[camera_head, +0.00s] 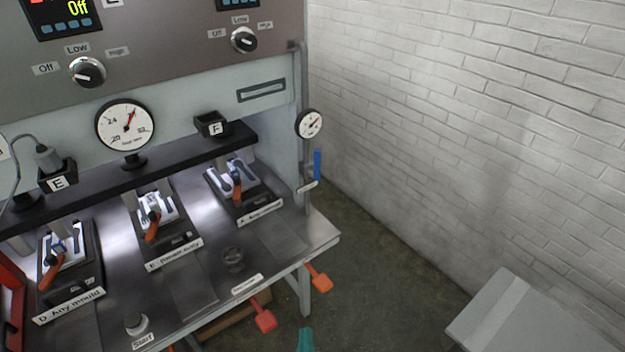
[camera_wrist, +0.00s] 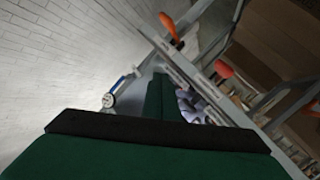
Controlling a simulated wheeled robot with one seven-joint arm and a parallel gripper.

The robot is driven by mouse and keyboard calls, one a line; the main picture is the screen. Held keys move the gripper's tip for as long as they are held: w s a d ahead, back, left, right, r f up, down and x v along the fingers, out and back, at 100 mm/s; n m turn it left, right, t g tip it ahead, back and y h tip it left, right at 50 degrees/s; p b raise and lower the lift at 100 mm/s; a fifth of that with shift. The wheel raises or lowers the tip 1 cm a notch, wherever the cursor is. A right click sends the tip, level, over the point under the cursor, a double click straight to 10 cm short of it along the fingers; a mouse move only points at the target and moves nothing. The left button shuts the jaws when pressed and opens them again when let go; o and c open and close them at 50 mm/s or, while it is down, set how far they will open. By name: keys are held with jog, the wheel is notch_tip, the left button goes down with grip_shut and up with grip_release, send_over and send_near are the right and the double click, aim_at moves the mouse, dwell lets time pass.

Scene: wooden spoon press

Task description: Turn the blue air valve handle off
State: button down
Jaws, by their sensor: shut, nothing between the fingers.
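The blue air valve handle (camera_head: 317,164) stands upright on the grey pipe at the right end of the press, below a small round gauge (camera_head: 309,124). In the wrist view the blue handle (camera_wrist: 121,81) shows small, left of the fingers, near the white gauge (camera_wrist: 108,100). My gripper (camera_wrist: 168,80) is shut and empty, its green fingers together. In the head view only a green tip (camera_head: 305,340) of it shows at the bottom edge, well below the handle and apart from it.
The press table (camera_head: 290,235) carries several moulds with orange handles. Red (camera_head: 263,318) and orange (camera_head: 320,280) levers stick out from its front. A grey box (camera_head: 540,315) stands at the lower right. Floor between the table and the white brick wall (camera_head: 470,130) is clear.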

jog(key=w+r+n+t+y, duration=0.1)
jog(key=w+r+n, duration=1)
jog(key=w+r, duration=1)
jog(key=shift+a+r+t, duration=0.2)
jog(key=shift+r+t, duration=0.1)
jog(key=shift+w, duration=0.1)
